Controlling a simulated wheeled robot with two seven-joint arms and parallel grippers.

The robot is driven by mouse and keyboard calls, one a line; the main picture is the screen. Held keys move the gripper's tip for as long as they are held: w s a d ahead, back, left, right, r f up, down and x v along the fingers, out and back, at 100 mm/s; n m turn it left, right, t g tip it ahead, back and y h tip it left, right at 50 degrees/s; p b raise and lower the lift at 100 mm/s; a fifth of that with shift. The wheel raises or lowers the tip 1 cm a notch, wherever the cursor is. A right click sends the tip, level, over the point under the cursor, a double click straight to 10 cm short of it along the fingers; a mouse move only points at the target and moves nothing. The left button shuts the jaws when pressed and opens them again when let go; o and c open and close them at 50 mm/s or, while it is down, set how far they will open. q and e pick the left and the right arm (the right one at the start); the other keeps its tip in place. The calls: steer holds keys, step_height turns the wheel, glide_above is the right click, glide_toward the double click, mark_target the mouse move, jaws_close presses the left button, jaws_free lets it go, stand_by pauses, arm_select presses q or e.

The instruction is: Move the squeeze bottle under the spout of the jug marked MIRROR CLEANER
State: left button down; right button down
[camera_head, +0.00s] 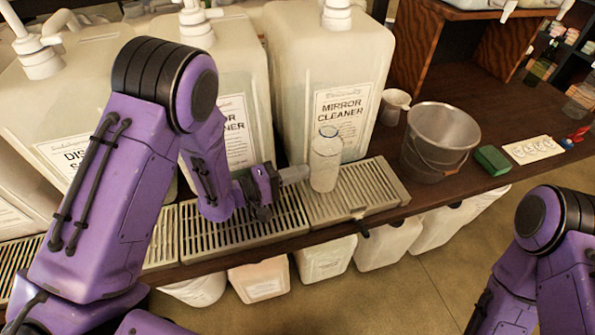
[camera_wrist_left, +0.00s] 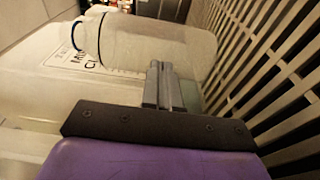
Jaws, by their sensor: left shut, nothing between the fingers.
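The squeeze bottle (camera_head: 325,168) is pale and translucent with a dark ring near its top. It stands upright on the right-hand drip tray (camera_head: 372,192), in front of the jug marked MIRROR CLEANER (camera_head: 350,75). The jug's white pump (camera_head: 336,14) rises above the bottle and is cut off by the top edge. My left gripper (camera_head: 304,173) is shut and empty just left of the bottle. In the left wrist view its fingertips (camera_wrist_left: 161,72) are at the bottle's side (camera_wrist_left: 150,45); I cannot tell if they touch. My right gripper is out of view.
Other large jugs (camera_head: 235,85) with pumps stand left. A metal bucket (camera_head: 438,140), a white mug (camera_head: 394,106), a green block (camera_head: 492,160) and a white card (camera_head: 533,150) are to the right. More containers (camera_head: 325,258) sit below the shelf edge.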

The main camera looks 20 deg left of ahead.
mark_target(326, 157)
arm_select(q)
steer(key=shift+d, duration=0.25)
steer(key=d+p, duration=0.1)
steer(key=d, duration=0.1)
steer(key=d+p, duration=0.1)
steer(key=d, duration=0.2)
steer(key=shift+s+d+r, duration=0.1)
steer(key=shift+s+d, duration=0.1)
steer(key=shift+d, duration=0.4)
